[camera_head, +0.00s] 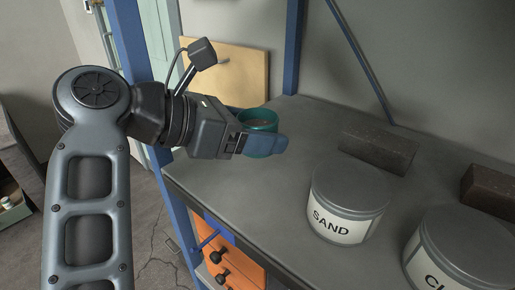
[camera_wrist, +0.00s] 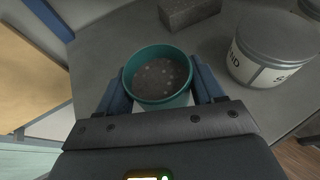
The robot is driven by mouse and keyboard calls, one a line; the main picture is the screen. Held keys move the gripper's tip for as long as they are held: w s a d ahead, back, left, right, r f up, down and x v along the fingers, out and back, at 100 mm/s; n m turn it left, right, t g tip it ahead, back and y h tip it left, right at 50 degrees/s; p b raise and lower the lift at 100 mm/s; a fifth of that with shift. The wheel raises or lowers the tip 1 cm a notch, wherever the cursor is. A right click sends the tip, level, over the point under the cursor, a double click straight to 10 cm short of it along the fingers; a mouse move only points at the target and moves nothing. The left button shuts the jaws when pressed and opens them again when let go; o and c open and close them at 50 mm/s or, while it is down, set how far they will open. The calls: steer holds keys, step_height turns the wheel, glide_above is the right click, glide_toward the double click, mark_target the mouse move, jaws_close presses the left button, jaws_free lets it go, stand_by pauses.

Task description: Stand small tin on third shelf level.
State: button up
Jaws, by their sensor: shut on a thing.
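The small tin (camera_head: 258,119) is teal, round and open-topped, with grey-brown contents and several pale bits inside. It also shows in the wrist view (camera_wrist: 158,76). My gripper (camera_head: 264,142) is shut on it, with one blue finger on each side in the wrist view (camera_wrist: 160,92). The tin looks about upright, over the left part of a dark grey shelf board (camera_head: 250,187). I cannot tell whether its base touches the board, as a finger hides its lower part. Which level this board is does not show.
A tin marked SAND (camera_head: 346,200) stands right of the small tin, with another large labelled tin (camera_head: 455,255) beyond it. Dark bricks (camera_head: 379,149) lie behind. Blue posts (camera_head: 292,50) rise at the left and back. Orange drawers (camera_head: 232,262) sit below. Bare board lies left of SAND.

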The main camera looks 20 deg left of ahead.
steer(key=shift+f, duration=1.75)
steer(key=shift+f+b, duration=0.2)
steer(key=shift+b, duration=0.1)
steer(key=o, duration=1.2)
steer(key=shift+r, duration=0.2)
steer(key=shift+b+v, duration=0.95)
steer(key=shift+v, duration=2.75)
steer(key=shift+f, duration=0.1)
